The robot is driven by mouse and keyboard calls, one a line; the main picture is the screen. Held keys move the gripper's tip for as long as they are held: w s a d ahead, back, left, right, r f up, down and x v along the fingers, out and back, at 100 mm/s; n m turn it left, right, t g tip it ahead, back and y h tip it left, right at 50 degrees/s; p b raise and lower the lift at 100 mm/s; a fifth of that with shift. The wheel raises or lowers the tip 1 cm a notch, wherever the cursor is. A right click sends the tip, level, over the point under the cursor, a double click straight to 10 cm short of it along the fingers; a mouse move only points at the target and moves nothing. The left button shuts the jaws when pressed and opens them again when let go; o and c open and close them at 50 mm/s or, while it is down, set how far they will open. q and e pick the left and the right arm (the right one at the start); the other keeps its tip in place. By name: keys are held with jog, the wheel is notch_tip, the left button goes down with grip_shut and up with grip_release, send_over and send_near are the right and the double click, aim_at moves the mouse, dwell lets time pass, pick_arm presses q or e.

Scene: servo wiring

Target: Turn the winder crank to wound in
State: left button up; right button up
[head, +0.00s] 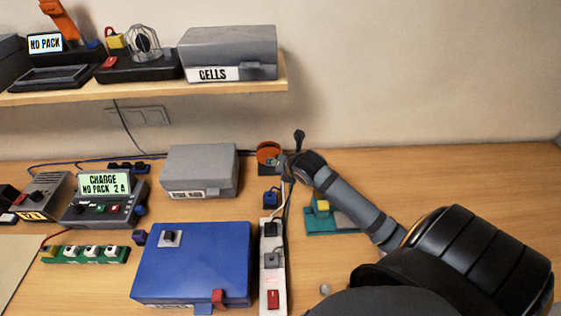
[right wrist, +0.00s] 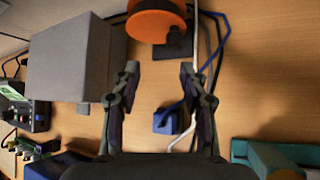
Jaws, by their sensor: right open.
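The winder shows as an orange drum (head: 268,153) on a dark base at the back of the table, right of the grey box. In the right wrist view the orange drum (right wrist: 156,20) is at the top edge, partly cut off. I cannot make out the crank or its position. My right gripper (head: 286,166) reaches in from the right and is beside the drum. In the right wrist view its fingers (right wrist: 159,70) are apart with nothing held between them, and the drum lies beyond the tips. My left gripper is not in view.
A grey box (head: 199,172) stands left of the winder. A small blue block (head: 271,197), a white power strip (head: 272,290) and cables lie near the gripper. A blue case (head: 195,265) is in front. A teal fixture (head: 325,226) sits under my right arm.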

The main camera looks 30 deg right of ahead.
aim_at(269, 156)
jog(key=s+d+r+n+g+y, duration=0.1)
jog(key=d+r+g+y, duration=0.1)
jog(key=d+r+g, duration=0.3)
jog(key=w+a+f+t+p, duration=0.1)
jog(key=w+a+f, duration=0.1)
jog(key=w+f, duration=0.3)
notch_tip(269, 156, down, 3)
jog(key=shift+f+p, duration=0.1)
jog(key=shift+p, duration=0.3)
jog(key=shift+c, duration=0.2)
grip_shut()
